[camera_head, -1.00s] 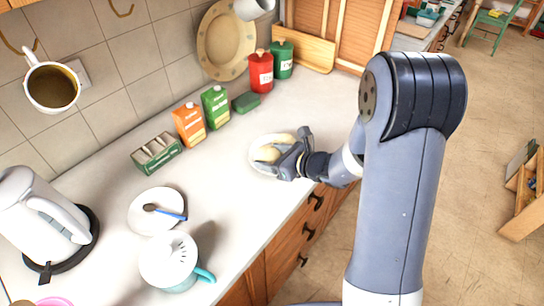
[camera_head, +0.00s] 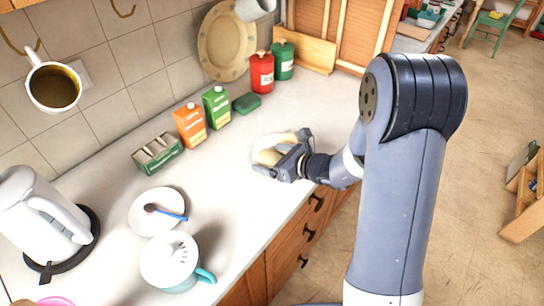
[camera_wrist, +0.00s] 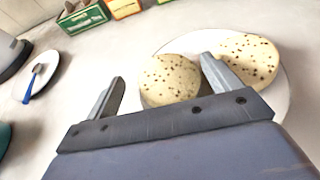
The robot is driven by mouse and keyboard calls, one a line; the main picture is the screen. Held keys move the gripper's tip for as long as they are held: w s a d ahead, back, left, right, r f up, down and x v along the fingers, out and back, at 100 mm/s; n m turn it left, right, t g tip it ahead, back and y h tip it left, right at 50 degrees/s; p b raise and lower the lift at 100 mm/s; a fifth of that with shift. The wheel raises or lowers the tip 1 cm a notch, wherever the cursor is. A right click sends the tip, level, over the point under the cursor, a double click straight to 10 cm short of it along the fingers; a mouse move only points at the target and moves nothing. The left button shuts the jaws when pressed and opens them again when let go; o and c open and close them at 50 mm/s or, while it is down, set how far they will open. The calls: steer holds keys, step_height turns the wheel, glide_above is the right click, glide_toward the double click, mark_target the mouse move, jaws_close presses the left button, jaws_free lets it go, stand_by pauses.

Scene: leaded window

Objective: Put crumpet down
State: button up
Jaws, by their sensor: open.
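Two pale, brown-speckled crumpets lie on a white plate (camera_wrist: 285,95) in the wrist view. The nearer crumpet (camera_wrist: 168,82) sits toward the plate's left side, in the gap between my fingers. The other crumpet (camera_wrist: 250,60) lies to the right, beyond my right finger. My gripper (camera_wrist: 162,70) is open, with clear space between its left finger and the nearer crumpet; the right finger is close beside it. In the head view my gripper (camera_head: 282,152) is low over the plate (camera_head: 257,162), partly hiding the crumpets (camera_head: 268,155).
Cartons (camera_head: 189,125) and canisters (camera_head: 261,72) line the wall. The counter between the plate and the saucer is clear.

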steer(key=shift+d+r+p, duration=0.15)
steer(key=shift+r+p, duration=0.25)
steer(key=shift+p, duration=0.1)
steer(key=b+v, duration=0.2)
steer(key=v, duration=0.9)
steer(key=shift+s+d+r, duration=0.1)
steer(key=shift+s+d, duration=0.1)
steer(key=shift+d, duration=0.1)
